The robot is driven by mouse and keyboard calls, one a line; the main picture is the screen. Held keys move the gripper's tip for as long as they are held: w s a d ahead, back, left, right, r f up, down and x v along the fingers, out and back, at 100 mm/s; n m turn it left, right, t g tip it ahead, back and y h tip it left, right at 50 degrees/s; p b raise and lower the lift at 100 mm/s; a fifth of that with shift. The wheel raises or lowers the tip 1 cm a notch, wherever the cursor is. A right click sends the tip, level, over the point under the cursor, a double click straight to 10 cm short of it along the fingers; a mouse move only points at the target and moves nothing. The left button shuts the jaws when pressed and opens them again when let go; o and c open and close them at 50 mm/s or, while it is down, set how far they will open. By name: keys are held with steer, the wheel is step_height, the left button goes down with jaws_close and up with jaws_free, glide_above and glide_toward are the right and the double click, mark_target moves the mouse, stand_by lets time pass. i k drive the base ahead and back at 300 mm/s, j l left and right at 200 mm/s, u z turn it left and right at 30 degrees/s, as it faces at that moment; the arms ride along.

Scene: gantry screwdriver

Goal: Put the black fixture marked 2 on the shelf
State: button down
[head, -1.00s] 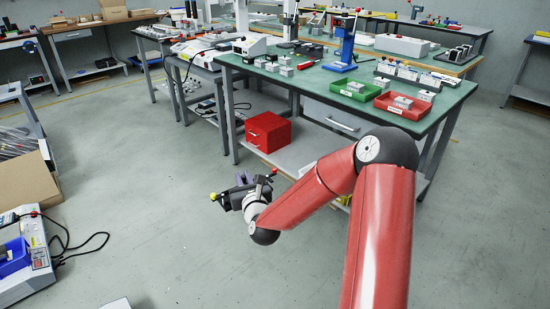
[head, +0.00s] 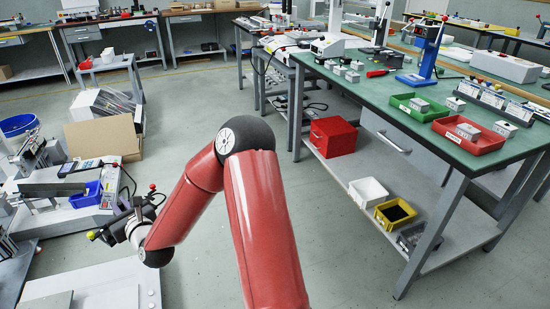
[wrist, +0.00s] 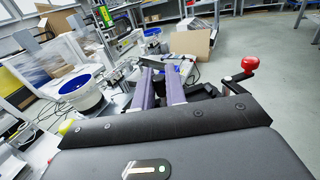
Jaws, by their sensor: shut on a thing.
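My gripper (head: 126,225) is at the lower left of the head view, beyond my red arm. It is shut on a dark fixture (head: 112,231) with a red ball knob and a yellow one. In the wrist view the fingers (wrist: 161,82) point away over the dark fixture (wrist: 204,91), whose red knob (wrist: 250,63) sticks out at the right. The number on the fixture cannot be read. A grey lower shelf (head: 338,172) runs under the green-topped table at the right of the head view.
The shelf carries a red box (head: 333,137), a white bin (head: 368,192) and a yellow bin (head: 395,213). An open cardboard box (head: 103,137) stands behind. The floor between bench and table is clear.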

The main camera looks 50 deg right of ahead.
mark_target(344, 172)
steer(key=i+l+u, duration=0.15)
steer(key=l+u, duration=0.45)
steer(key=u, duration=0.25)
steer(key=i+l+u, duration=0.1)
steer(key=l+u, duration=1.5)
steer(key=k+l+u, duration=0.1)
steer(key=l+u, duration=0.3)
steer(key=k+l+u, duration=0.1)
steer(key=l+u, duration=0.55)
steer(key=l, duration=0.25)
steer(key=z, duration=0.85)
steer(key=i+z, duration=0.1)
steer(key=z, duration=1.55)
steer(key=i+z, duration=0.1)
steer(key=z, duration=0.75)
steer(key=j+z, duration=0.1)
steer(key=z, duration=0.75)
steer(key=j+z, duration=0.1)
steer(key=z, duration=2.4)
steer(key=k, duration=0.1)
